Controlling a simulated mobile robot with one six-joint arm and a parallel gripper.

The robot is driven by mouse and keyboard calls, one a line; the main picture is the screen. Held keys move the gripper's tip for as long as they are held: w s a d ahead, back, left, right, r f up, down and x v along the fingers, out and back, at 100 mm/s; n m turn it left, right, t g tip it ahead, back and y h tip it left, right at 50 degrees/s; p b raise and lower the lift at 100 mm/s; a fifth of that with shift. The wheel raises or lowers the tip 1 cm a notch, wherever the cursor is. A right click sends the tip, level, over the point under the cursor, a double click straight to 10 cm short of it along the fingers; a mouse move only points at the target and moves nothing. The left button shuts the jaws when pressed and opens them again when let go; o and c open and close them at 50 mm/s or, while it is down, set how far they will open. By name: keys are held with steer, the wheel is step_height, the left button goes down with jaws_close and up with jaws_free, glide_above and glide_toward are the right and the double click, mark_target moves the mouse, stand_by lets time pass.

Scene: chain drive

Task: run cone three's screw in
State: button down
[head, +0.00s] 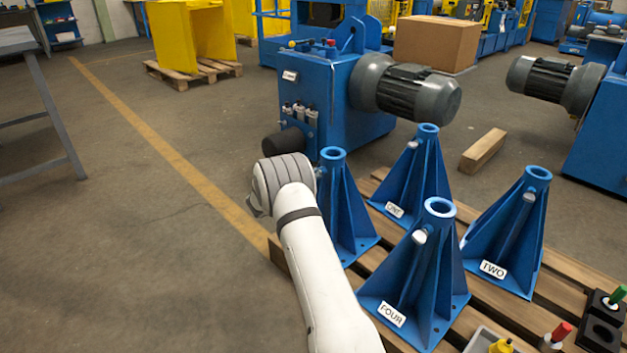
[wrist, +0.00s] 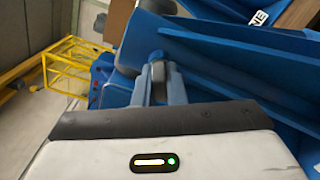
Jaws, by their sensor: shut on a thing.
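Cone three is the blue ribbed cone (head: 335,185) at the left of the pallet, partly behind my arm; its label is hidden. In the wrist view a blue cone (wrist: 210,55) fills the upper right. My gripper (wrist: 158,88) is shut on a small grey screw (wrist: 158,71) at the side of this cone, near its top. How deep the screw sits cannot be told. In the head view my wrist covers the gripper and the screw.
Cone one (head: 409,175), cone two (head: 510,232) and cone four (head: 421,280) stand close by on the wooden pallet (head: 481,315). A blue gearbox machine (head: 335,110) with a grey motor stands just behind.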

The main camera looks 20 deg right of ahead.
steer(key=m, duration=0.5)
steer(key=shift+a+f, duration=0.1)
steer(key=shift+a, duration=0.1)
steer(key=shift+m, duration=0.3)
steer(key=c, duration=1.5)
jaws_free()
steer(key=shift+d, duration=0.1)
steer(key=p+v, duration=0.3)
steer(key=v, duration=0.4)
steer(key=shift+s+a, duration=0.1)
steer(key=shift+a, duration=0.25)
